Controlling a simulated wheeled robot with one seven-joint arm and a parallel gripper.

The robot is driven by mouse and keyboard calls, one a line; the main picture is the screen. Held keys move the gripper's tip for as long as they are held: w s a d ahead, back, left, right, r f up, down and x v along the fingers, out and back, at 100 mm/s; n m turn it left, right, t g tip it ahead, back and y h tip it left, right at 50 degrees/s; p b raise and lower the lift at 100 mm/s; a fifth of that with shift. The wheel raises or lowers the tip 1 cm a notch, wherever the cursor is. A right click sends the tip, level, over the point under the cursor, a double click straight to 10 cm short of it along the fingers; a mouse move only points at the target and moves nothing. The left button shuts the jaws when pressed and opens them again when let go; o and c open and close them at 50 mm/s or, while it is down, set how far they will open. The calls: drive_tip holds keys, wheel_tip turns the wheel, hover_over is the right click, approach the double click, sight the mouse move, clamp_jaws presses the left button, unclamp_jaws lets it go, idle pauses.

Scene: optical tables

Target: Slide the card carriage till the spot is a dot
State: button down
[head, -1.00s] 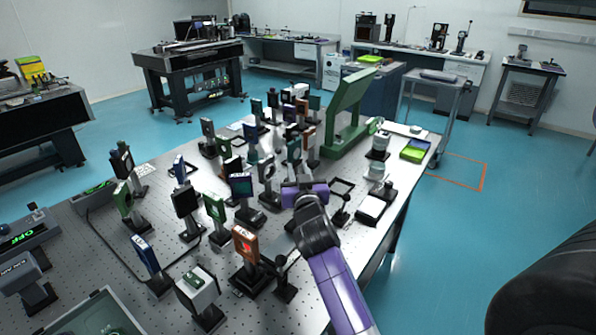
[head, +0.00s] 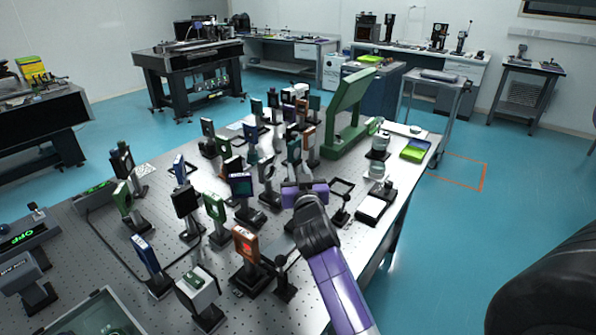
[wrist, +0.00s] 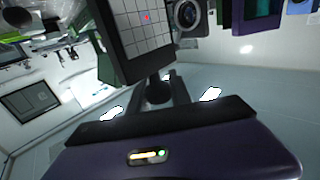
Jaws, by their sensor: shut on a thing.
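A dark-framed card (wrist: 133,40) with a white grid fills the upper middle of the wrist view. A small red spot (wrist: 147,17) shows on it and looks compact and roundish. The card stands on a short dark post (wrist: 158,90), right in front of my gripper (wrist: 160,95). My gripper is shut on the card carriage at the foot of this post; the contact itself is dark and hard to make out. In the head view my purple gripper (head: 304,190) is low among the optics. I cannot clearly pick out the card there.
An orange-framed mount (head: 246,243) with a red glow stands in front left of my gripper. Several dark and green post mounts crowd the table to the left. A tall green bracket (head: 350,110) stands behind. A round lens mount (wrist: 187,14) is beside the card.

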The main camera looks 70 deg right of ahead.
drive_tip(key=shift+s+d, duration=0.25)
drive_tip(key=shift+d, duration=0.85)
drive_tip(key=c, duration=1.2)
unclamp_jaws()
drive_tip(key=b+v, duration=0.1)
drive_tip(key=v, duration=0.5)
drive_tip(key=shift+s+a+f, duration=0.1)
drive_tip(key=shift+s+a, duration=0.1)
drive_tip(key=shift+a, duration=0.05)
drive_tip(key=shift+s+a+b, duration=0.3)
drive_tip(key=shift+a, duration=0.2)
